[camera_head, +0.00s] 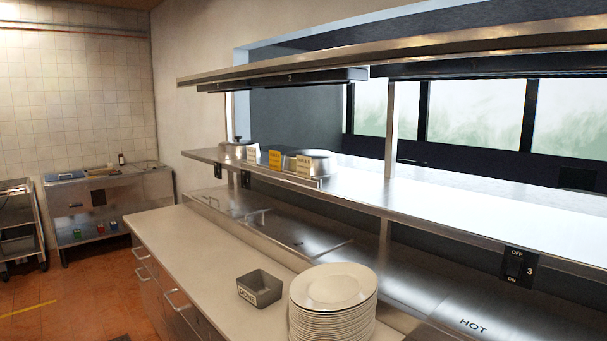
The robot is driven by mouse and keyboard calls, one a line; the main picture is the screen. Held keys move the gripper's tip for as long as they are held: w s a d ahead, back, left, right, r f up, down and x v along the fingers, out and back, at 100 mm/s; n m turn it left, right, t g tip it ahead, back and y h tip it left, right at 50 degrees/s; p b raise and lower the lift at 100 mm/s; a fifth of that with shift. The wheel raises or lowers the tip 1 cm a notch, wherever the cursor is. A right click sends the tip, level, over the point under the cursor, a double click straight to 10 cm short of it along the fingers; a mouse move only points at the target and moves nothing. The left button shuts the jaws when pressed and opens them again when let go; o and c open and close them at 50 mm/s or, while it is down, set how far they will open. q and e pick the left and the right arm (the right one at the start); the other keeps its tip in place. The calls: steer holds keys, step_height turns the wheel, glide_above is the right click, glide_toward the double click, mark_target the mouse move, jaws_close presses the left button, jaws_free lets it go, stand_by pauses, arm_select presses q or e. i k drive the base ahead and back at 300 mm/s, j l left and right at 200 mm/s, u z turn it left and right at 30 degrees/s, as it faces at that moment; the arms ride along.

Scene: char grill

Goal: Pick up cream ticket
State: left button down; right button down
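Three small tickets stand upright along the front edge of the middle steel shelf (440,213). The left ticket (253,154) looks cream, the middle ticket (275,159) is yellow-orange, and the right ticket (303,166) looks cream to tan. Their printing is too small to read. From this distance I cannot tell for sure which of the two pale ones is the cream ticket. Neither of my grippers shows in the head view.
Round metal lids (314,155) sit behind the tickets. Below, the pale counter (185,235) holds a grey "DONE" bin (260,288) and a stack of white plates (333,300). An upper shelf (440,45) overhangs. Open floor (75,290) lies left.

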mark_target(304, 163)
steer(key=z, duration=0.6)
steer(key=i+j+z, duration=0.15)
steer(key=j+z, duration=0.15)
steer(key=z, duration=0.15)
steer(key=i+j+z, duration=0.1)
steer(key=j+z, duration=0.2)
steer(key=z, duration=0.15)
steer(key=j+z, duration=0.35)
steer(key=z, duration=0.15)
steer(key=j+z, duration=0.15)
steer(key=j, duration=0.4)
steer(key=j+z, duration=0.1)
steer(key=j, duration=0.4)
steer(key=k+j+z, duration=0.15)
steer(key=j, duration=0.4)
steer(key=j+z, duration=0.15)
steer(key=j, duration=0.35)
steer(key=k+j, duration=0.1)
steer(key=j, duration=0.3)
steer(key=k+j, duration=0.1)
steer(key=j, duration=0.25)
steer(key=k+j, duration=0.1)
steer(key=j, duration=0.3)
steer(key=k+l+u, duration=0.1)
steer(key=k+u, duration=0.4)
steer(key=u, duration=0.15)
steer(key=i+z, duration=0.5)
steer(key=k, duration=0.1)
